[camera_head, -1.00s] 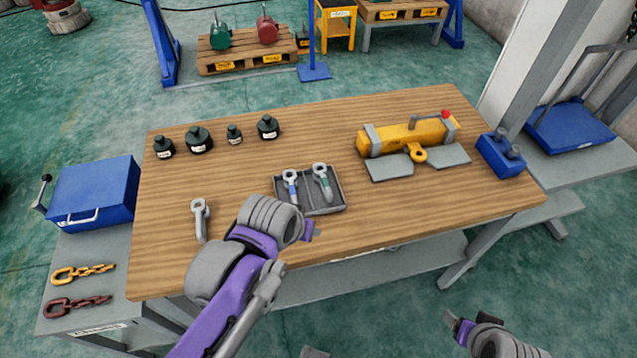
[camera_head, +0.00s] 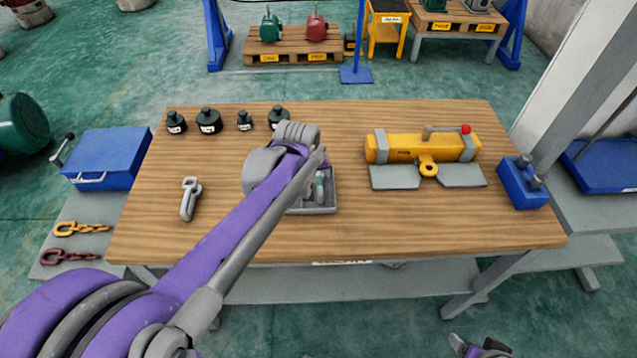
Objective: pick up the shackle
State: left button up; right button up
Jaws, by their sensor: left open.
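A loose grey metal piece with an eye at its top (camera_head: 190,198), shackle-like, lies on the left of the table. A small grey tray (camera_head: 334,196) lies mid-table. In it, a grey piece with a green band (camera_head: 320,189) shows partly; the rest of the tray's contents is hidden behind my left arm. My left gripper (camera_head: 318,158) is open over the far side of the tray, mostly hidden by its own wrist. I cannot tell whether it touches anything. My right gripper (camera_head: 470,347) shows only in part at the bottom edge, away from the table.
Several dark weights (camera_head: 208,121) stand along the back left of the wooden table (camera_head: 420,225). A yellow hoist body (camera_head: 425,147) with grey plates and a blue block (camera_head: 522,182) are at right. A blue case (camera_head: 108,157) and chains (camera_head: 80,228) lie on the left side shelf.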

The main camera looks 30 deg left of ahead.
aim_at(318, 178)
pick_arm(q)
jog(key=x, duration=0.4)
jog(key=shift+w+a, duration=0.1)
grip_shut()
dwell(1.3)
